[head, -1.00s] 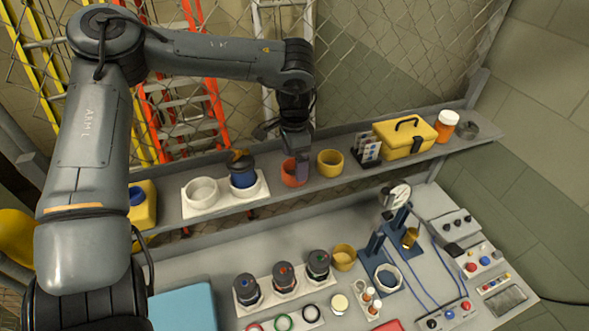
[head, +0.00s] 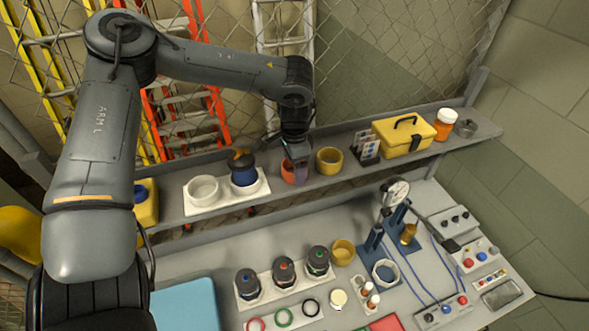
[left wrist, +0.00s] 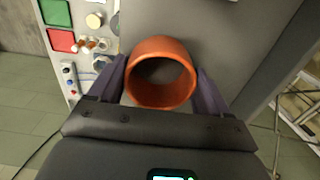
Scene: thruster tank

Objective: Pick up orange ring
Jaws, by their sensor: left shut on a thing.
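The orange ring (head: 288,172) is on the grey shelf, partly hidden behind my left gripper (head: 298,172) in the head view. In the left wrist view the ring (left wrist: 160,74) is an open, short tube lying between the two purple fingers of my left gripper (left wrist: 162,84). The fingers are shut on its two sides. I cannot tell whether the ring still touches the shelf. My right gripper is not in view.
The shelf (head: 350,182) also holds a yellow ring (head: 329,161) close on the right, a yellow toolbox (head: 404,135), and a white tray (head: 225,206) with a white ring and a blue-banded part on the left. The bench below is crowded.

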